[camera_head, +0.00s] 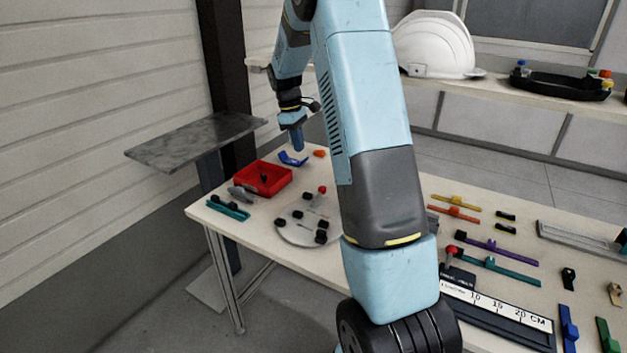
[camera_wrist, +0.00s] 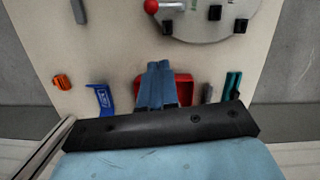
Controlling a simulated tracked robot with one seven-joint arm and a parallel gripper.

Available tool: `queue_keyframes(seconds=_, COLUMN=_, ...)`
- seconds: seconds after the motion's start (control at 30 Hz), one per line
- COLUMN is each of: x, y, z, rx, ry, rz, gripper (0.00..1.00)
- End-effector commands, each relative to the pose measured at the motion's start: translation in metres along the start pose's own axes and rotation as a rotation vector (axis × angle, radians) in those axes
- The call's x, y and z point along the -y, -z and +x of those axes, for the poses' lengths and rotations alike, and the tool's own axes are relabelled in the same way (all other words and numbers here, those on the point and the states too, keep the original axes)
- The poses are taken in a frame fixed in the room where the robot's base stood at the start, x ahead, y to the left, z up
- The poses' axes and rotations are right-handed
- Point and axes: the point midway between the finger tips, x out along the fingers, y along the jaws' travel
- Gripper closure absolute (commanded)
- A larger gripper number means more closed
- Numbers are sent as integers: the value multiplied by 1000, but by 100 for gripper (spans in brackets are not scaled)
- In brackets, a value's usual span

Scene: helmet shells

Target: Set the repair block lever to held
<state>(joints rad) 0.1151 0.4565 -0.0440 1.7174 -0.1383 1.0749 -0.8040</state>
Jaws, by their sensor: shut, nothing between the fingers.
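Two red-knobbed parts show, and I cannot tell for sure which is the repair block lever. One red knob (camera_head: 451,250) stands on a dark block with a small pale label, beside my arm. Another red knob (camera_head: 322,189) is at the edge of a grey round plate (camera_head: 290,232) carrying several black blocks; this knob also shows in the wrist view (camera_wrist: 151,6). My gripper (camera_head: 298,148) is shut and empty, above the far left of the table. In the wrist view its blue fingers (camera_wrist: 157,66) overlap the red tray. Neither knob is touched.
A red tray (camera_head: 248,180), a blue bracket (camera_head: 292,160) and an orange piece (camera_head: 319,153) lie near my gripper. A ruler strip (camera_head: 500,308) and several coloured strips lie at right. A white helmet (camera_head: 436,45) stands on the rear counter.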

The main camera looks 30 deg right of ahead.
Motion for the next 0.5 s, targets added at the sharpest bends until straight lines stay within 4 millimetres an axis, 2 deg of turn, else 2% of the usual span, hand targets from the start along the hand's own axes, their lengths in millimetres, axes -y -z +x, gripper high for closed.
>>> queue_keyframes(seconds=0.13, x=-7, y=4, z=10, rx=12, ry=8, rz=-18, gripper=100)
queue_keyframes(seconds=0.5, x=-8, y=5, z=12, rx=14, ry=8, rz=-21, gripper=100)
